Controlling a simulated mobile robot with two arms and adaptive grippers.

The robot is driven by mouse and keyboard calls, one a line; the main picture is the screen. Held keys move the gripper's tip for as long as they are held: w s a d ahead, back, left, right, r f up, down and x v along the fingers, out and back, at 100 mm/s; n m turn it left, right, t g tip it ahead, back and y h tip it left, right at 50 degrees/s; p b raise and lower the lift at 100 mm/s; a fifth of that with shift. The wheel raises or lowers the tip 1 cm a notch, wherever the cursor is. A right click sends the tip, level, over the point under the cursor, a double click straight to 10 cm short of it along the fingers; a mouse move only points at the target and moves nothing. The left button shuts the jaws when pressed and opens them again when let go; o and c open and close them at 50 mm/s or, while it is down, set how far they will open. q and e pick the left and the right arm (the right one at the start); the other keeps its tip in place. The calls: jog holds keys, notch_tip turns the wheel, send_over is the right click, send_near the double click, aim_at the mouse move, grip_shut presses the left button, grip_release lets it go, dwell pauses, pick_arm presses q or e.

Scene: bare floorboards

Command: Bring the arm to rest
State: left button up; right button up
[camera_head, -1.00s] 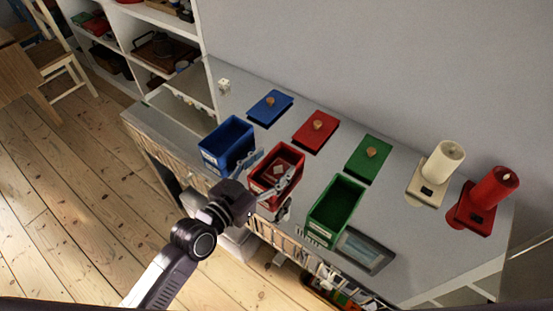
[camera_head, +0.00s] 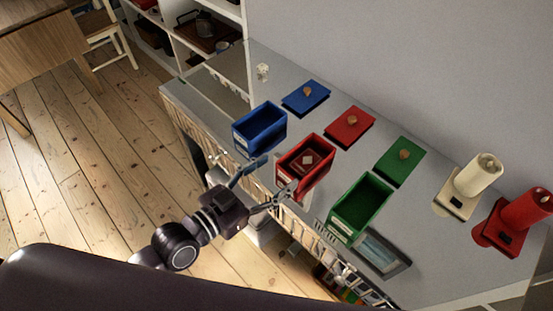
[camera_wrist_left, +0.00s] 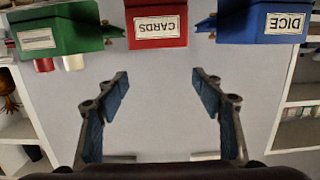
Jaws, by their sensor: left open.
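My left gripper (camera_head: 264,183) is open and empty in the head view, in front of the table's front edge, just short of the red box. Its two spread fingers (camera_wrist_left: 162,95) show in the left wrist view with nothing between them. The red box (camera_head: 301,180) stands on the grey table and holds a card-like item with a pale diamond; its label reads CARDS in the left wrist view (camera_wrist_left: 157,27). The blue box (camera_head: 243,141), labelled DICE (camera_wrist_left: 287,24), stands to its left. The green box (camera_head: 347,222) stands to its right. My right gripper is not in view.
Blue (camera_head: 306,98), red (camera_head: 350,130) and green (camera_head: 400,164) lids lie behind the boxes. A white die (camera_head: 262,71) lies at the back left. Floor is open at left.

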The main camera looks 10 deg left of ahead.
pick_arm(q)
jog(key=s+a+f+n+g+y, duration=0.3)
jog(key=s+a+f+g+y, duration=0.25)
jog(key=s+a, duration=0.2)
jog(key=s+a+f+n+g+y, duration=0.2)
jog(key=s+a+f+g+y, duration=0.3)
jog(key=s, duration=0.4)
notch_tip(320, 180, down, 27)
jog(key=s+h, duration=0.1)
jog(key=s, duration=0.1)
jog(key=s+a+f+g, duration=0.1)
jog(key=s+a+f, duration=0.1)
jog(key=s+f, duration=0.6)
jog(key=s+a+f, duration=0.2)
jog(key=s+f, duration=0.7)
jog(key=shift+g, duration=0.35)
